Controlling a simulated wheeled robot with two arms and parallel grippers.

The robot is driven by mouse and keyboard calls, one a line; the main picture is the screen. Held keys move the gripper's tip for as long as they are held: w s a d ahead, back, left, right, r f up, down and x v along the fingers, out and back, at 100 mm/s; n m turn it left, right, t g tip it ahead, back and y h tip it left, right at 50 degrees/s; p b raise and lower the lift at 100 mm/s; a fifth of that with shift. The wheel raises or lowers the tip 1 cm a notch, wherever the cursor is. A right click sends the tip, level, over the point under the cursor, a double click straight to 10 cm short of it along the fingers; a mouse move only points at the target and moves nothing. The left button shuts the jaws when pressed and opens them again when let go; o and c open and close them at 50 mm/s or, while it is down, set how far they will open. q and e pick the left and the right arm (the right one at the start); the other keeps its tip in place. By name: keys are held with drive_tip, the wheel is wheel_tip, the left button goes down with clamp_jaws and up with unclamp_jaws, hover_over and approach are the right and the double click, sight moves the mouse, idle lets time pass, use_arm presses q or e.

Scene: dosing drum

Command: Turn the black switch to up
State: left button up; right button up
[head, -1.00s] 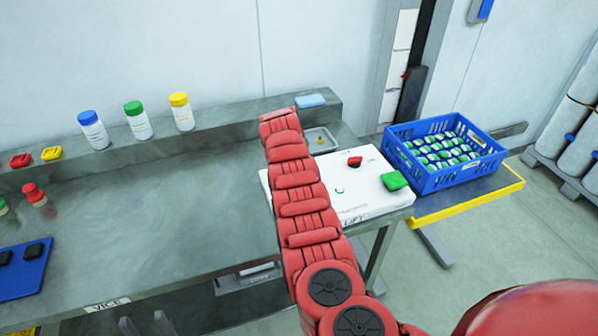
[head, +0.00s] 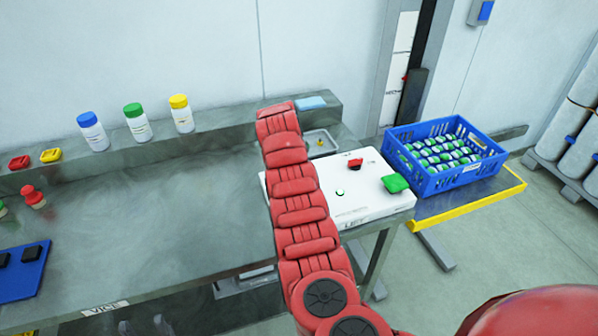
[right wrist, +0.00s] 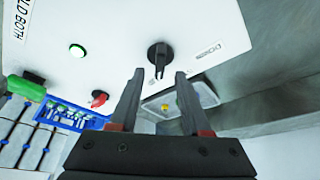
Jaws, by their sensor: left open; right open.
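The black switch (right wrist: 158,54) is a round knob with a narrow handle on a white panel, seen in the right wrist view; its handle points down the picture. My right gripper (right wrist: 160,74) is open, with its fingertips either side of the handle's end; I cannot tell whether they touch it. In the head view my red right arm hides the black switch and the right gripper. The white box (head: 385,208) carrying the panel shows beside the arm. My left gripper (head: 143,325) shows only as two separated grey fingertips at the bottom edge, open and empty.
On the box are a red switch (head: 355,164), a green block-like part (head: 395,183) and a small green-ringed button (head: 340,194). A blue crate (head: 428,184) of cans stands to the right. Three capped bottles stand on the back ledge. The bench middle is clear.

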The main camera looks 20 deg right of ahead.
drive_tip(key=b+v, duration=0.3)
drive_tip(key=v, duration=1.1)
drive_tip(key=shift+r, duration=0.2)
drive_tip(key=shift+s, duration=0.1)
